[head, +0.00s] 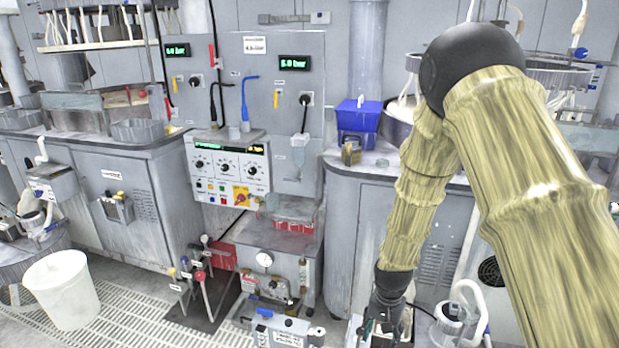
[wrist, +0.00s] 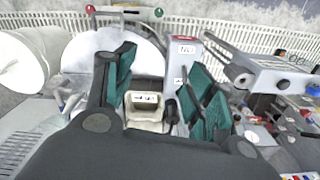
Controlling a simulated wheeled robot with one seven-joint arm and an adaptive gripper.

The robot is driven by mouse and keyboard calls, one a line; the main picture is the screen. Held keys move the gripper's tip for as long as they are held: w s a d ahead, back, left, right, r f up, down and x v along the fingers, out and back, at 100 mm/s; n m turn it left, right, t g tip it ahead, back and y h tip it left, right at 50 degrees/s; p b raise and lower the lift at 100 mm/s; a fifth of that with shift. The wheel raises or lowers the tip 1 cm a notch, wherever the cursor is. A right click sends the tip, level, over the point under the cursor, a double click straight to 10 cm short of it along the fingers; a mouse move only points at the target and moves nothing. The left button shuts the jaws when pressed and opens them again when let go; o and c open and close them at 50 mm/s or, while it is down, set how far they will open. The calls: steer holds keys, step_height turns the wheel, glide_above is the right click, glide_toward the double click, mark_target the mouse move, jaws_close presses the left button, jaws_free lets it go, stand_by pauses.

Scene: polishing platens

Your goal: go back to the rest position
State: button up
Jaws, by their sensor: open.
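My gripper (head: 384,322) hangs low at the bottom of the head view, below my covered arm, in front of the right grey cabinet. Its tips are hard to make out there. In the wrist view my gripper (wrist: 160,75) shows two dark fingers with green pads, spread apart. Nothing is held between them. Behind the gap are a small pale block-shaped part (wrist: 145,104) and a grey upright with a "NO" label (wrist: 187,49). I cannot tell whether the fingers touch either.
A white bucket (head: 62,292) stands on the floor grating at left. Valve levers (head: 200,275) and a unit with a gauge (head: 270,278) stand left of my gripper. The control panel (head: 230,168) is at centre. A blue bin (head: 358,117) sits on the right counter.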

steer(key=s+d+f+n, duration=0.2)
steer(key=s+d+f, duration=0.1)
steer(key=s+f, duration=1.2)
steer(key=s+f+n, duration=0.2)
steer(key=s+n, duration=0.1)
steer(key=s, duration=1.7)
steer(key=shift+d+f, duration=0.3)
steer(key=shift+d, duration=0.05)
steer(key=shift+c, duration=0.5)
